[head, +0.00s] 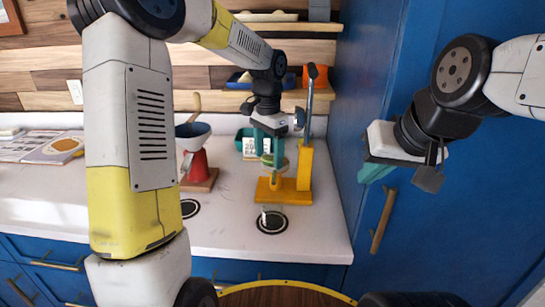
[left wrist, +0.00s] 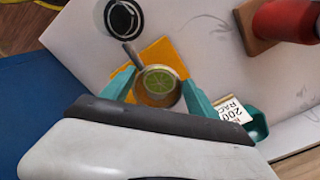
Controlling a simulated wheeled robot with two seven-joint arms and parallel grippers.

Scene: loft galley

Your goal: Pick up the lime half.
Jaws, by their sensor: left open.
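The lime half (left wrist: 160,82) shows its cut green face in the left wrist view, resting in a round metal cup with a grey handle. The cup is over the yellow base (head: 270,190) of a press whose yellow post (head: 304,165) shows in the head view. My left gripper (head: 268,148) points down over the press. In the left wrist view its teal fingers (left wrist: 159,92) are open, one on each side of the lime half; contact cannot be told. My right gripper (head: 376,172) hangs by the blue cabinet, its jaw opening unclear.
A red stand with a blue bowl (head: 193,130) is left of the press. A teal container (head: 240,134) with a card (head: 249,147) stands behind it. Black round mats (head: 272,221) lie in front. A tall blue cabinet (head: 350,100) bounds the counter at right. An open booklet (head: 50,148) lies left.

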